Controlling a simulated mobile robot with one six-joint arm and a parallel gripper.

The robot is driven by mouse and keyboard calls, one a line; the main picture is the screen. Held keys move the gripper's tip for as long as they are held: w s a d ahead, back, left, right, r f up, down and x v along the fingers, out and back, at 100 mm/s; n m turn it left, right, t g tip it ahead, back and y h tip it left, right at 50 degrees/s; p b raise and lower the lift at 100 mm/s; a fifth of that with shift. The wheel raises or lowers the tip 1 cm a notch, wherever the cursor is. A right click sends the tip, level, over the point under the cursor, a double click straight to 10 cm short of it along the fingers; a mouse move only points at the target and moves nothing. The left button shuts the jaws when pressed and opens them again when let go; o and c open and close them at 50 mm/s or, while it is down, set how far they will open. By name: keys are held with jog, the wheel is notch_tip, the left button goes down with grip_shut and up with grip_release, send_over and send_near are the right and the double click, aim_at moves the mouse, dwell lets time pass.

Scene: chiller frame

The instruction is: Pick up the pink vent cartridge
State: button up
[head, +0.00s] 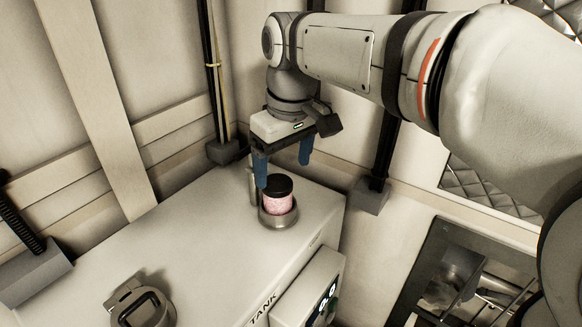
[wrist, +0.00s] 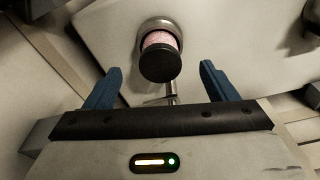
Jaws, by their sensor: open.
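The pink vent cartridge (head: 277,203) has a black cap and stands upright in a round metal socket (head: 278,218) on top of the tank. In the wrist view the cartridge (wrist: 159,40) shows with its black cap toward me, and the socket rim (wrist: 160,22) is around its far end. My gripper (head: 283,170) is open above the tank, its blue fingers apart and empty. In the wrist view the cartridge lies ahead of the gap between the fingertips (wrist: 161,78), not touching either finger. In the head view one finger appears close to the cap.
A small metal post (head: 253,185) stands beside the socket. The white tank top (head: 190,240) is mostly clear, with a round latch fitting (head: 142,303) at its front left. A display box (head: 318,290) is on the tank's side. Walls and dark posts stand behind.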

aim_at(278, 183)
jog(key=shift+a+r, duration=0.1)
jog(key=shift+a, duration=0.35)
jog(key=shift+w+a+f, duration=0.1)
jog(key=shift+f, duration=0.25)
jog(key=f, duration=0.4)
jog(key=w+f+p, duration=0.1)
jog(key=f, duration=0.1)
jog(key=shift+w+a+f, duration=0.1)
jog(key=shift+a+f, duration=0.1)
jog(key=shift+f, duration=0.05)
jog(key=c, duration=1.1)
